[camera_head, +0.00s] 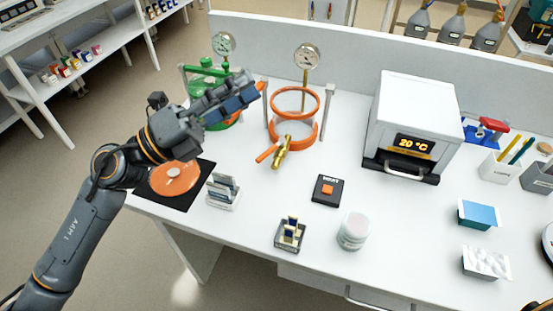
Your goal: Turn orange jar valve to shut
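The orange jar (307,130) stands on the bench left of centre, with an orange ring around its top and a gauge (306,57) on a post behind it. A brass valve (282,152) sticks out of its front low down. The valve's orange lever (267,154) points to the lower left, at an angle to the brass body. My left gripper (245,97) is up and left of the valve, in front of the green jar (222,121) and partly hiding it. It is apart from the lever. Its finger gap is not clear. My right gripper is not in view.
An orange disc on a black mat (183,199) lies below my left arm. A slide rack (223,191), a black box with an orange button (328,190) and a white tub (354,230) stand in front. A white oven (413,112) is to the right. Bench around the lever is clear.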

